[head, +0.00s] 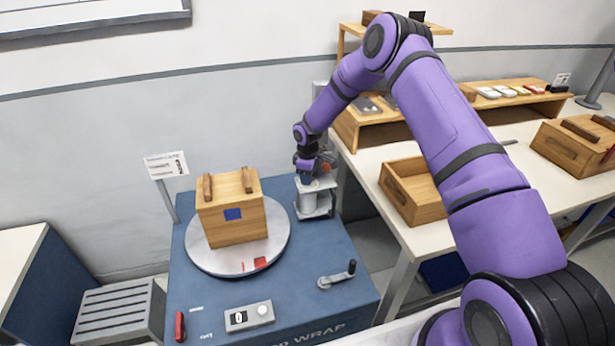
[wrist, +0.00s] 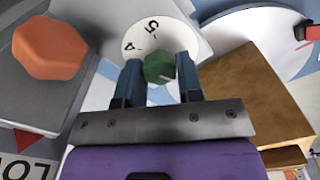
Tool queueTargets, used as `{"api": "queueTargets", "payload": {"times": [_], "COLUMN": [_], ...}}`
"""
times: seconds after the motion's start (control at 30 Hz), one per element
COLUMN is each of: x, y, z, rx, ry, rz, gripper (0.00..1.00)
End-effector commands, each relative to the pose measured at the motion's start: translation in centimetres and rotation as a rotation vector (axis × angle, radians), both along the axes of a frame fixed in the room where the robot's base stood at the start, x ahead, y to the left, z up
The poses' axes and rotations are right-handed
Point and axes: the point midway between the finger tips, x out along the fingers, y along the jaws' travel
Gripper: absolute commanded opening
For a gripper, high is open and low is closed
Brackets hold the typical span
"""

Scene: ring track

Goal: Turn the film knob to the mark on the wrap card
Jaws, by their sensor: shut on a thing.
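My gripper (head: 306,178) reaches down to the grey post unit at the back right of the blue wrap machine. In the wrist view my gripper (wrist: 160,80) is shut on a green knob (wrist: 160,67), one finger on each side. The knob sits on a white dial (wrist: 178,32) with the numerals 4 and 5 showing; the rest of its scale is hidden or too small to tell. A pale line shows on the knob, but which mark it meets is unclear. The wrap card (head: 166,165) stands on a thin post at the left; its print is too small to read.
An orange many-sided knob (wrist: 50,48) lies left of the green one. A wooden crate (head: 232,220) stands on the round turntable (head: 270,245). A crank (head: 337,276) and a switch box (head: 249,316) are at the machine's front. A table (head: 360,167) with wooden trays is on the right.

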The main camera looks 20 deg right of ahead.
Motion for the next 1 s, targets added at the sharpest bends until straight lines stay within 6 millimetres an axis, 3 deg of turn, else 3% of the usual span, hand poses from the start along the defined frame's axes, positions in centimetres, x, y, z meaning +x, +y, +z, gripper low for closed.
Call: {"api": "queueTargets", "payload": {"times": [0.6, 1.0], "x": [0.05, 0.03], "y": [0.08, 0.05], "z": [0.06, 0.04], "rx": [0.0, 0.0], "ry": [-0.002, -0.001], "rz": [-0.563, -0.807], "gripper": [0.1, 0.1]}}
